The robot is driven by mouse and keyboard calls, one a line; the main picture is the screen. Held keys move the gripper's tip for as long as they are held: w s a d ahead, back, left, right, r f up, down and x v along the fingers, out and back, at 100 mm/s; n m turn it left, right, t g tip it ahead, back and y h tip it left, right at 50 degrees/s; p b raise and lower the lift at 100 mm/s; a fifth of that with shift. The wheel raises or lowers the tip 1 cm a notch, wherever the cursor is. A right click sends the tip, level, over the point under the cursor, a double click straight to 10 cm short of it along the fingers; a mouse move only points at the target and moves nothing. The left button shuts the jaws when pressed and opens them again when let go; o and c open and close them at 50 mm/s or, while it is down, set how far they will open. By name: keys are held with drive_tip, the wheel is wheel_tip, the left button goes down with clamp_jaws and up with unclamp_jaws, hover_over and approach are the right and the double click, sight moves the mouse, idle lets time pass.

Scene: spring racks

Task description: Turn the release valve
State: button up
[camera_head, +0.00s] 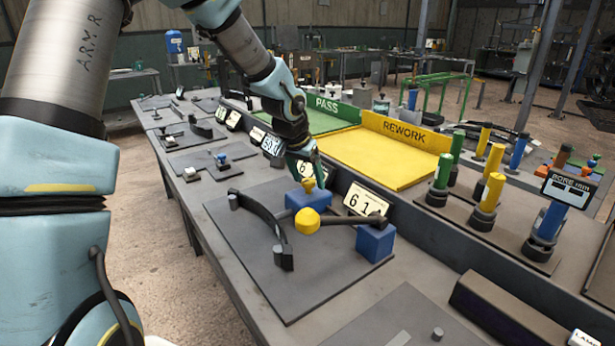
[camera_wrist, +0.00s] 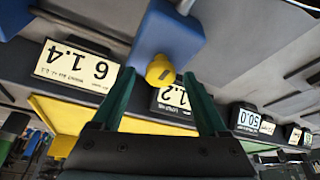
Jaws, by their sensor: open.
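A small yellow knob (camera_head: 308,184), which looks like the release valve, sits at a blue block (camera_head: 299,201) on a dark plate. In the wrist view the yellow knob (camera_wrist: 160,68) shows beside the blue block (camera_wrist: 170,33). My gripper (camera_head: 307,163) is just above the knob in the head view, pointing down. In the wrist view my gripper (camera_wrist: 160,74) is open, its two green fingers apart with the knob appearing between their tips. I cannot tell whether either finger touches it. A larger yellow faceted knob (camera_head: 306,221) stands nearer, by a dark bar.
A second blue block (camera_head: 375,243) stands at the right, behind it a display reading 6 1 (camera_head: 366,201). A curved dark arm (camera_head: 262,222) lies at the left. Behind are the yellow REWORK tray (camera_head: 385,160) and colored posts (camera_head: 487,200).

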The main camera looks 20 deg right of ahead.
drive_tip(key=shift+c, duration=0.3)
clamp_jaws()
idle(0.4)
